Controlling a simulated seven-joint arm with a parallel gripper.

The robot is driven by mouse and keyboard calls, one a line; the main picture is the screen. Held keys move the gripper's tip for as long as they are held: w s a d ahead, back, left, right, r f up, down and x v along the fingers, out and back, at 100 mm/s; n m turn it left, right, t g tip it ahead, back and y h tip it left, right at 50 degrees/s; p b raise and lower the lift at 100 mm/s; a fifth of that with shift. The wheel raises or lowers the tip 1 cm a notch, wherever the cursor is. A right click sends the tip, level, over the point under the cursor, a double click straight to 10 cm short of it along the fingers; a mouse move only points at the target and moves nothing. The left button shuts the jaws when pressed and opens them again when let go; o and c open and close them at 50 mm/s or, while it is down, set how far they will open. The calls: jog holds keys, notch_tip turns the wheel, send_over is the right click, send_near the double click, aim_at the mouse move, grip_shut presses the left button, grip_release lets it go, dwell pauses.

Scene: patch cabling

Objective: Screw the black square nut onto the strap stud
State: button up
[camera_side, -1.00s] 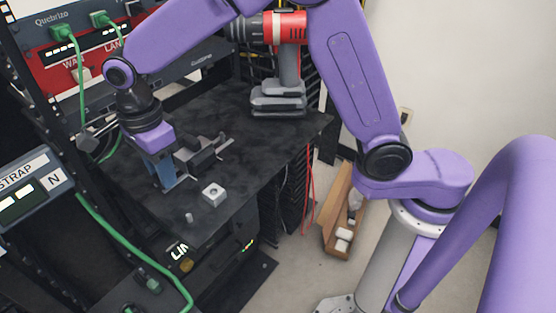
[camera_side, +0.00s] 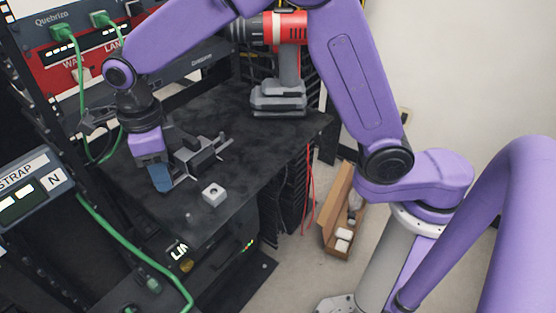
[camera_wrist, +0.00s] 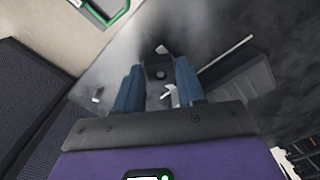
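My gripper (camera_side: 161,184) points down low over the dark shelf, beside a grey bracket (camera_side: 208,150). In the wrist view its two blue fingers (camera_wrist: 158,82) stand apart with a dark square piece with a hole, which looks like the black square nut (camera_wrist: 157,72), between them; they appear closed on it. The fingers hide the nut in the side view. The strap stud cannot be made out clearly; pale metal (camera_wrist: 169,97) shows just below the nut between the fingers. A light grey square block with a hole (camera_side: 213,193) sits apart, right of the gripper.
A red and grey drill (camera_side: 280,65) stands at the back of the shelf (camera_side: 250,150). Rack units with green cables (camera_side: 82,80) are behind and left. A STRAP-labelled unit (camera_side: 30,185) is at the left front. An open cardboard box (camera_side: 338,220) lies on the floor.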

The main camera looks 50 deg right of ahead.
jog(key=shift+r, duration=1.6)
jog(key=shift+o, duration=0.2)
jog(key=o, duration=0.5)
jog(key=c, duration=0.4)
jog(key=shift+c, duration=0.2)
